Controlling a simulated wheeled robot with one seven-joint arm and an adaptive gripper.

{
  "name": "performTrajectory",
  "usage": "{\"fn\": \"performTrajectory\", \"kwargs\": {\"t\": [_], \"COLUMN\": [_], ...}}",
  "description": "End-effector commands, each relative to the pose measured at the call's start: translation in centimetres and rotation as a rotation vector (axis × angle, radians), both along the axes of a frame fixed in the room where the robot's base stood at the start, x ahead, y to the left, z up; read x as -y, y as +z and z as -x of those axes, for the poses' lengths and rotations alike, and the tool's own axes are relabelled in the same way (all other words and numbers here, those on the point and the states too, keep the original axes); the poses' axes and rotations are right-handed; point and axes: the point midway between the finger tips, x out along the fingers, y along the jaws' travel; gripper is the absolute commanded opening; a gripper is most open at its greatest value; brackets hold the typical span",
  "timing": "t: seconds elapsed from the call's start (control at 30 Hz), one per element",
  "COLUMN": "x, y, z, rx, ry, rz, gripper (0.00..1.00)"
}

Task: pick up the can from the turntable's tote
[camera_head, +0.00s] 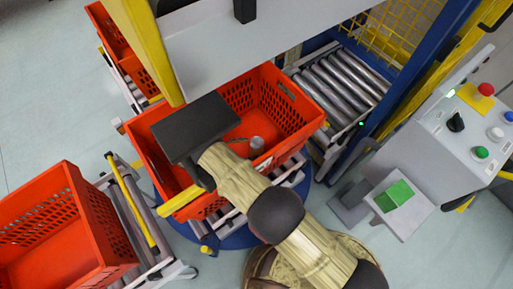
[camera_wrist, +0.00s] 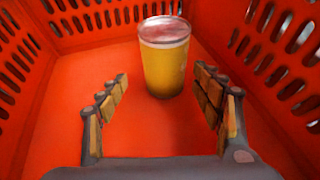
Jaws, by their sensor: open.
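The can (camera_wrist: 165,68) is yellow with a pale reddish top. It stands upright on the tote floor, ahead of my gripper (camera_wrist: 163,83) in the wrist view. My gripper is open, with its two padded fingers apart and nothing between their tips. The can sits beyond the fingertips, roughly centred between them. In the head view the can (camera_head: 257,145) shows as a small greyish thing inside the orange tote (camera_head: 292,92) on the turntable (camera_head: 236,240). My arm reaches over the tote's front side, and the gripper's fingers are hidden there.
Perforated tote walls (camera_wrist: 100,18) rise behind the can and on both sides. A second orange tote (camera_head: 60,225) stands on a roller stand at the left, and another (camera_head: 112,35) at the upper left. A roller conveyor (camera_head: 340,85) and a control panel (camera_head: 465,125) stand at the right.

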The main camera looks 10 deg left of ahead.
Motion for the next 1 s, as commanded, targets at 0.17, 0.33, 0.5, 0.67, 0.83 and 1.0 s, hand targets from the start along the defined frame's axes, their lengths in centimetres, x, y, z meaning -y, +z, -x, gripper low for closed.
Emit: {"fn": "performTrajectory", "kwargs": {"t": [0.17,0.33,0.5,0.67,0.83,1.0], "x": [2.3,3.8,4.2,4.1,4.1,4.1], "y": [-1.1,-1.7,-1.8,-1.7,-1.7,-1.7], "z": [-0.8,-1.8,-2.0,-2.0,-2.0,-2.0], "rx": [-0.002,0.0,0.0,0.0,0.001,0.001], "ry": [-0.002,-0.001,0.0,0.0,0.0,0.0], "rz": [0.001,0.0,-0.001,-0.001,-0.001,-0.001], "gripper": [0.66,0.66,0.66,0.65,0.55,0.46]}}
